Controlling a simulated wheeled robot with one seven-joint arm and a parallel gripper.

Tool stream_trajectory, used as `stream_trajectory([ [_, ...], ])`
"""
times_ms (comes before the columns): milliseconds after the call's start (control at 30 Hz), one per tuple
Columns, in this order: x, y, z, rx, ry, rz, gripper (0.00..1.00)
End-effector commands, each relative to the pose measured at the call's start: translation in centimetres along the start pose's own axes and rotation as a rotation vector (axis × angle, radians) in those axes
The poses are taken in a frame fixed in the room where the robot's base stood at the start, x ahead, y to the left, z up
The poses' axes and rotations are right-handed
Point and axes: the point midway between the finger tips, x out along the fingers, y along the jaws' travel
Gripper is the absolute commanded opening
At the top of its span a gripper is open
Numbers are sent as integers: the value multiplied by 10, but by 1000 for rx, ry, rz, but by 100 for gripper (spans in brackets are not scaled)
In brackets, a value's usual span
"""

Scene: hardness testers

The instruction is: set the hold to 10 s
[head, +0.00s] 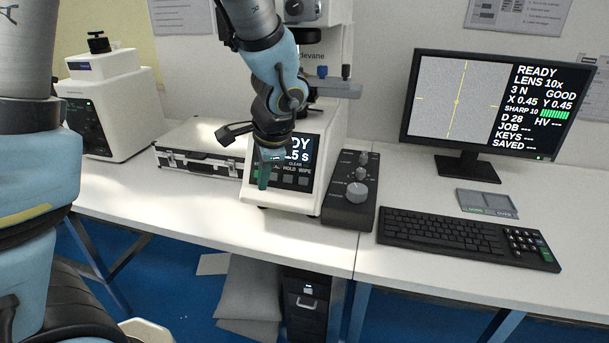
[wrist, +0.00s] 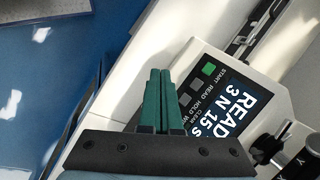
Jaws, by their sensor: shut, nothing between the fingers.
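The hardness tester (head: 322,150) has a sloped front panel with a screen (head: 300,150) partly covered by my arm. In the wrist view the screen (wrist: 238,112) reads READY, 3 N, 15 s. Below it is a row of keys labelled START, READ, HOLD and WIPE, with CLEAR also lettered there. The START key (wrist: 208,69) is green; the HOLD key (head: 288,179) is dark grey. My gripper (head: 263,187) is shut and empty, its green fingers in front of the panel's left part. In the wrist view the fingertips (wrist: 160,72) lie beside the key row; contact cannot be told.
A control box with knobs (head: 350,195) stands right of the tester. A silver case (head: 200,150) and another instrument (head: 115,110) stand left. The table front is clear.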

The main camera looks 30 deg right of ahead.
Motion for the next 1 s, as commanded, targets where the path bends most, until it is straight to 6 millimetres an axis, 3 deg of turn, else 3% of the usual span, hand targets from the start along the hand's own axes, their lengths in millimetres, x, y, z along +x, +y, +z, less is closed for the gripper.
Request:
stream_trajectory([
  [167,-2,2,-13,61,6,-19,0],
  [567,-1,1,-14,65,6,-20,0],
  [1000,33,-22,-40,65,4,-19,0],
])
